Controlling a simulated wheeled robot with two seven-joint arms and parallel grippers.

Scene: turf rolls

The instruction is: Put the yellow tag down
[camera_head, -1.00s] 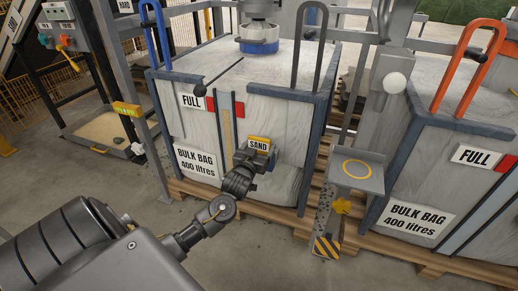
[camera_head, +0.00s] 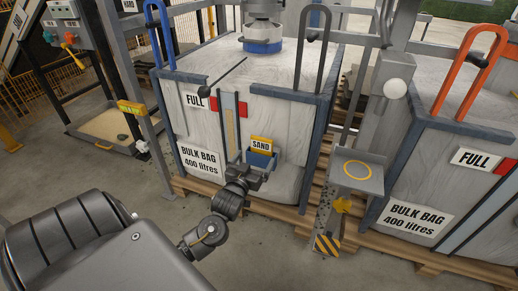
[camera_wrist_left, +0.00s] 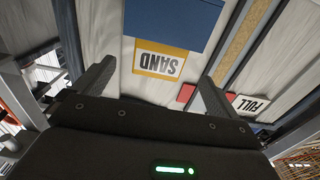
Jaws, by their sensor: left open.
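The yellow tag (camera_head: 261,143), lettered SAND on a white field, stands in a blue holder (camera_head: 263,159) on the front of the middle bulk bag. Its lower part is hidden in the holder. The left wrist view shows the tag (camera_wrist_left: 163,60) upside down against the blue holder (camera_wrist_left: 172,20). My left gripper (camera_head: 253,174) is just in front of and below the holder, with its fingers apart. In the wrist view the tag shows between the spread fingers of the gripper (camera_wrist_left: 155,82), and nothing is gripped. My right gripper is not in view.
The middle bulk bag (camera_head: 283,125) stands on a wooden pallet (camera_head: 277,212) in a frame with upright loops. A grey shelf with a yellow ring (camera_head: 357,171) stands to the right, before another bulk bag (camera_head: 432,160). A sand tray (camera_head: 103,133) is at the left.

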